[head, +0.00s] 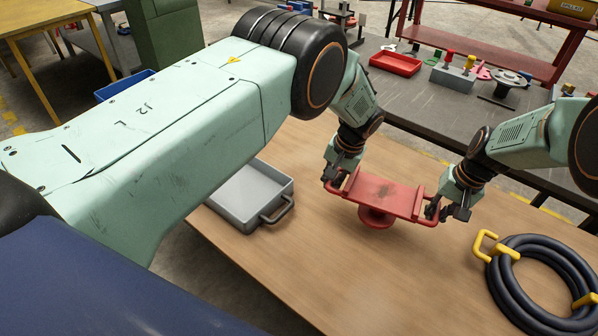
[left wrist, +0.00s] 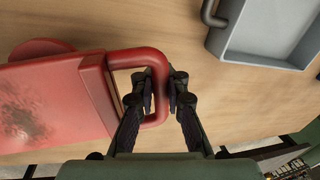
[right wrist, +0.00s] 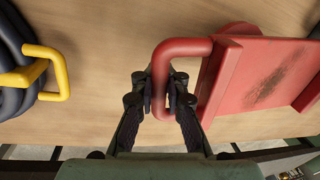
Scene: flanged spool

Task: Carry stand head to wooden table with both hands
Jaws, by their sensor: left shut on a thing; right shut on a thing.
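The red stand head (head: 384,193) has a flat, scuffed top plate, a loop handle at each end and a round foot below. It is over the wooden table (head: 330,255); I cannot tell whether its foot touches the wood. My left gripper (head: 336,182) is shut on the stand head's left handle, also seen in the left wrist view (left wrist: 150,62). My right gripper (head: 436,210) is shut on the other handle, which shows in the right wrist view (right wrist: 172,48). The plate looks about level.
A grey tray (head: 225,212) with a handle lies left on the wooden table. A coiled black hose (head: 508,290) with yellow handles lies right. Behind stands a dark bench (head: 420,105) with a red tray (head: 396,63) and a spool (head: 506,82). The table's front middle is clear.

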